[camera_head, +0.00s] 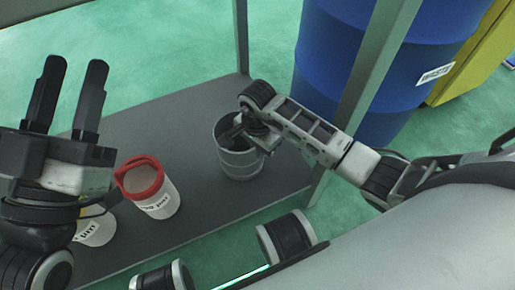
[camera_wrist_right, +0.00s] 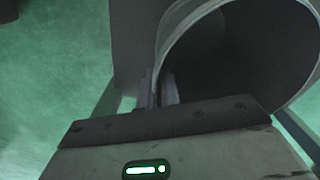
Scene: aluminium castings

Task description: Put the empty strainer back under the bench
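The strainer (camera_head: 239,162), a grey metal pot-shaped vessel, stands upright on the dark lower shelf of the bench (camera_head: 185,115). My right gripper (camera_head: 236,135) reaches down into its mouth at the rim, and the arm hides part of the opening. In the right wrist view the strainer (camera_wrist_right: 250,45) fills the upper right, its inside dark. The fingers of my right gripper (camera_wrist_right: 163,88) are close together with the strainer's wall between them. My left gripper (camera_head: 76,65) is open and empty, fingers pointing up, at the left.
A white container with a red rim (camera_head: 158,200) stands left of the strainer, and another white container (camera_head: 95,230) is partly hidden behind my left gripper. Grey bench posts (camera_head: 375,65) rise beside the shelf. A blue waste drum (camera_head: 330,60) stands behind.

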